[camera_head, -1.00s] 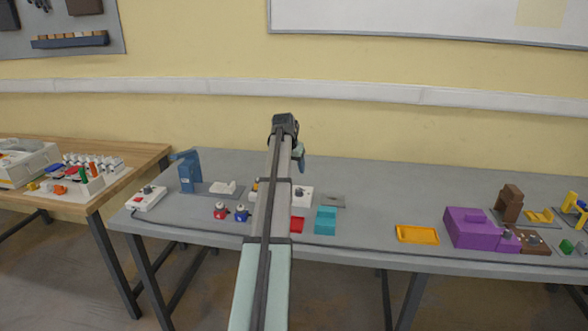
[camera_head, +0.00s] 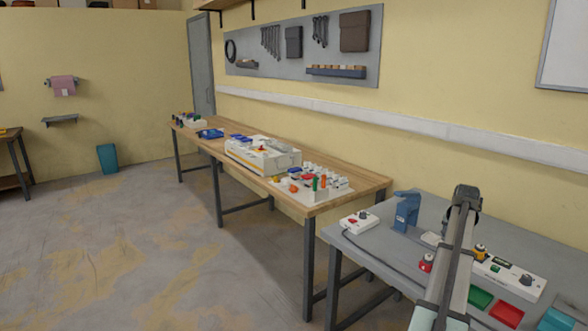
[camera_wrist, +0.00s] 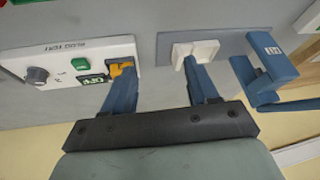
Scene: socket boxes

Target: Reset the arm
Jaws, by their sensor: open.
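My arm crosses the right side of the head view over the grey table (camera_head: 378,254), its fingers hidden there behind the arm. In the wrist view my gripper (camera_wrist: 157,72) is open, its two blue fingers spread apart with nothing between them but bare grey surface. The left fingertip overlaps a yellow piece on a white control box (camera_wrist: 60,62) with a knob and a green button. The right fingertip overlaps a small white block (camera_wrist: 193,50). I cannot tell whether either fingertip touches.
A blue stand (camera_head: 406,212) is near the arm. A white switch box (camera_head: 359,221), a red knob (camera_head: 426,262), a green tray (camera_head: 480,298) and a red tray (camera_head: 506,313) share the table. A wooden bench (camera_head: 345,181) with devices stands left. The left floor is open.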

